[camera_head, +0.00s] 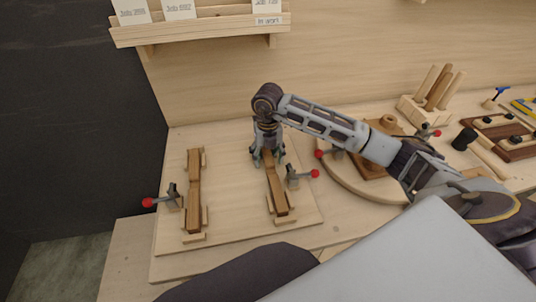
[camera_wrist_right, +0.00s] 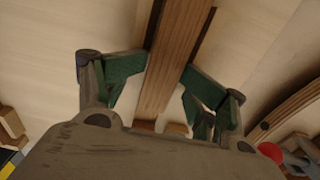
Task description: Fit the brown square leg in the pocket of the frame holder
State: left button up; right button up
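The brown square leg (camera_head: 278,193) lies along the right-hand form on the pale board, its far end under my right gripper. In the right wrist view the leg (camera_wrist_right: 176,62) runs between the two green fingers. My right gripper (camera_head: 268,158) points down, and its fingertips (camera_wrist_right: 168,66) meet the leg's two sides, so it looks shut on it. The frame holder (camera_head: 282,219) has pale blocks around the leg's near end. Whether the leg is seated in the pocket cannot be told. My left gripper is not in view.
A second form at left holds a similar brown piece (camera_head: 194,212). Red-knobbed clamps stand beside the forms, one at left (camera_head: 173,196) and one at right (camera_head: 293,177). A round board (camera_head: 345,178) lies to the right. A shelf (camera_head: 200,30) hangs above.

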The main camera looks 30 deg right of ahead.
jog(key=shift+r, duration=0.15)
dwell(0.4)
jog(key=shift+r, duration=0.8)
notch_tip(320, 180, up, 10)
jog(key=shift+r, duration=0.2)
jog(key=shift+s+f, duration=0.1)
dwell(0.4)
